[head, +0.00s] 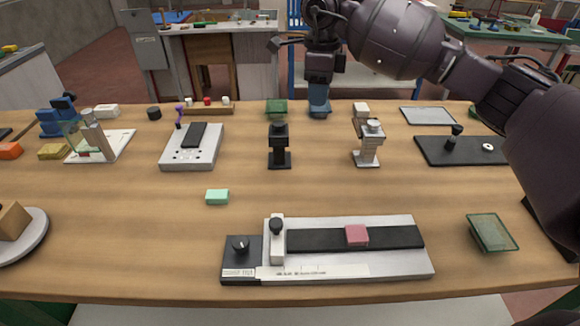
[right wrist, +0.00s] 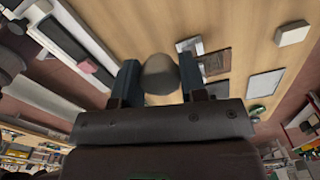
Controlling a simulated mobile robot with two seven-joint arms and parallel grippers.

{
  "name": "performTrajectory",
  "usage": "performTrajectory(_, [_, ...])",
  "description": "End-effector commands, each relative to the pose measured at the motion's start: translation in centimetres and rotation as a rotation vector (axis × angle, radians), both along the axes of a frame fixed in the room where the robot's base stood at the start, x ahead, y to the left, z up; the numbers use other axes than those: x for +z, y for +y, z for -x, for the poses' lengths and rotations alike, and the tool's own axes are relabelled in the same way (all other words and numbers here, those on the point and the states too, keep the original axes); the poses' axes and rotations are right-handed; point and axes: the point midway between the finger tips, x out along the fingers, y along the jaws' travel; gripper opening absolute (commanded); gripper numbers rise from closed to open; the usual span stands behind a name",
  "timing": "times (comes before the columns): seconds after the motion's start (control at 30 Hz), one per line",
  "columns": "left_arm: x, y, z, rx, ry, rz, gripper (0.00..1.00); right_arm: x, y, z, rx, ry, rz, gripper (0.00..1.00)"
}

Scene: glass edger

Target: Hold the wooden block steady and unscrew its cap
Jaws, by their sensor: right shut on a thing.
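A brown wooden block (head: 13,220) rests on a round grey plate (head: 33,240) at the left edge of the head view, partly cut off. I cannot make out a cap on it. My right gripper (head: 319,98) is high over the back middle of the table in the head view. In the right wrist view its two blue-grey fingers (right wrist: 158,82) are shut on a rounded grey-beige thing (right wrist: 160,70). I cannot tell whether this is the cap. My left gripper is not in view.
A long grey fixture with a black strip and a pink block (head: 357,235) lies at the front middle. A green glass piece (head: 491,233) lies to its right. Several small stands and a white device (head: 191,158) stand behind. The table's front left middle is clear.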

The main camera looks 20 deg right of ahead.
Motion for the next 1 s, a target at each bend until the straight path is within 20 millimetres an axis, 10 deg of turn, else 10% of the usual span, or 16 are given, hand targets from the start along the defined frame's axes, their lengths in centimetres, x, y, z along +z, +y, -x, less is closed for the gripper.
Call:
performTrajectory(0.37, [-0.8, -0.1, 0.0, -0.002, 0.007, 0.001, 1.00, -0.1, -0.5, -1.2, -0.249, 0.001, 0.002, 0.11])
performTrajectory(1.0, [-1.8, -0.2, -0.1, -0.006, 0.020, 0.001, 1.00, -13.3, -0.5, -1.1, -0.246, 0.001, 0.001, 0.11])
